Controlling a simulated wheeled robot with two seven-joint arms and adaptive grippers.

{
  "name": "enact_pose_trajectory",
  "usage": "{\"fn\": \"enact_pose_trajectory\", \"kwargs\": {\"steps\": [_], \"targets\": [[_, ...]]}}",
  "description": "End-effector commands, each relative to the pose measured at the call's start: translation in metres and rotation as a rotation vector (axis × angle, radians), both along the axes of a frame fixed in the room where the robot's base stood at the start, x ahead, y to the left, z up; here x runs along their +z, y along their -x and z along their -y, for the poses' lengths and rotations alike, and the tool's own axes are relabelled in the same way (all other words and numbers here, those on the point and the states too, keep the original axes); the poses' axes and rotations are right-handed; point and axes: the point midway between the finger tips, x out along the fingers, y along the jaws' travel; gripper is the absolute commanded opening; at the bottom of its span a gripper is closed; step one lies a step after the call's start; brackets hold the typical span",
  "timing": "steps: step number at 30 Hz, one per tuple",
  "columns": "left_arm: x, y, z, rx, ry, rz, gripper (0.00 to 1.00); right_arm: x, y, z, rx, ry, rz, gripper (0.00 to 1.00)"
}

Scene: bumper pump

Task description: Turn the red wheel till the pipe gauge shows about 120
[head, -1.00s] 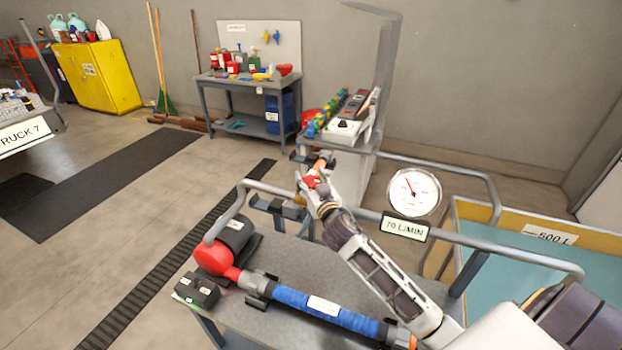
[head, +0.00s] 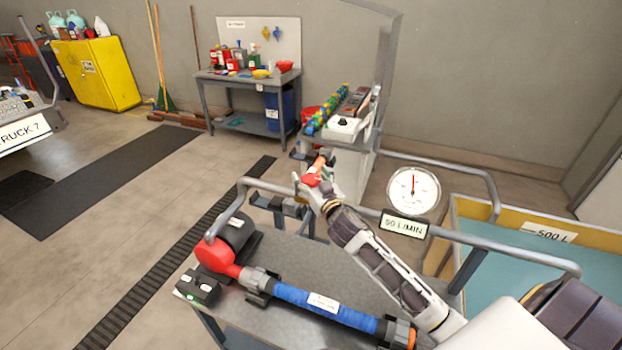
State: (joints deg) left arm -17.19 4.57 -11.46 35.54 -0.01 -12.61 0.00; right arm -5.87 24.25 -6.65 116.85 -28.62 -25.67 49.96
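The red wheel (head: 312,180) is a small red piece at the far end of my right arm, partly hidden by the fingers. My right gripper (head: 311,186) is at the wheel and looks shut on it. The round white pipe gauge (head: 413,190) stands to the right of the arm, its needle pointing about straight up. The label under it (head: 404,226) appears to read 90 L/MIN, though its first digit is blurred. My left gripper is not in view.
A teal tank (head: 530,262) marked 500 L is at the right. A workbench (head: 245,80) stands behind.

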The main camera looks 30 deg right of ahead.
Motion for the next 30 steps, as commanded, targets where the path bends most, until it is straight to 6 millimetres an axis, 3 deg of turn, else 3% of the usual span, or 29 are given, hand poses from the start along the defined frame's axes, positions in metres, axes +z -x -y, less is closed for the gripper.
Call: {"fn": "enact_pose_trajectory", "kwargs": {"steps": [16,30], "targets": [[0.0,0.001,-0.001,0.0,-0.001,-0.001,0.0,0.001,0.005,0.0,0.0,-0.001,0.002,0.78],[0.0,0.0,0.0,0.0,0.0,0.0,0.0,0.0,0.037,-0.002,0.0,-0.002,0.001,0.78]]}}
